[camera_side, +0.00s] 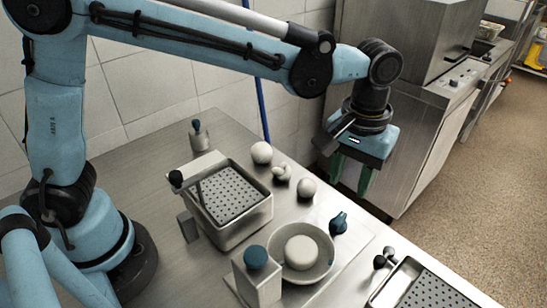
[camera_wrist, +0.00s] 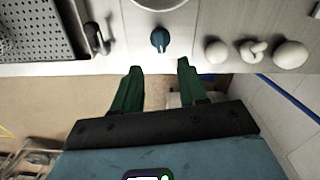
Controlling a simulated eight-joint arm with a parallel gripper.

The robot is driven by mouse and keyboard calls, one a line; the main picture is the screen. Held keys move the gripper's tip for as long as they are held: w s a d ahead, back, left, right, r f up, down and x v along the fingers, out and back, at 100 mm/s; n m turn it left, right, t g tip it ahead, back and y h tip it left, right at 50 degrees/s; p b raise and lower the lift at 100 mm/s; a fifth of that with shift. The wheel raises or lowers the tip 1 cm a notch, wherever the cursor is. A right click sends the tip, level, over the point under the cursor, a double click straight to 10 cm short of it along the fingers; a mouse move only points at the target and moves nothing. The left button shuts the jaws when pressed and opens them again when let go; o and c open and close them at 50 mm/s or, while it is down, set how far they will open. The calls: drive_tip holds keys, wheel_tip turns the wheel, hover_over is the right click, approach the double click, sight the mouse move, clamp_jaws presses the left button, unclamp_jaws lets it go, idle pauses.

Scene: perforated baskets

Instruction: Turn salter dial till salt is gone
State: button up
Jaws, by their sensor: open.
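A small dark-blue dial with a pointed grip (camera_side: 338,222) sits on the steel counter beside a pale bowl (camera_side: 330,262) holding a round white piece (camera_side: 301,252). The dial also shows in the wrist view (camera_wrist: 160,39), just past my fingertips. A pale box with a round blue top (camera_side: 257,258) stands beside the bowl. I cannot tell which part is the salter, and no salt is clearly visible. My gripper (camera_side: 351,178) is open and empty, held above and out past the counter edge, with green fingers pointing down. In the wrist view its fingertips (camera_wrist: 160,67) are apart, touching nothing.
A perforated basket (camera_side: 262,212) stands on the counter's left, and another (camera_side: 427,289) lies at the lower right with a black-knobbed handle (camera_side: 383,258) beside it. A steel machine (camera_side: 410,130) stands behind my gripper.

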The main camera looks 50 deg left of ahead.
sight(340, 218)
wheel_tip(340, 218, down, 10)
drive_tip(key=shift+r, duration=0.1)
idle(0.4)
clamp_jaws()
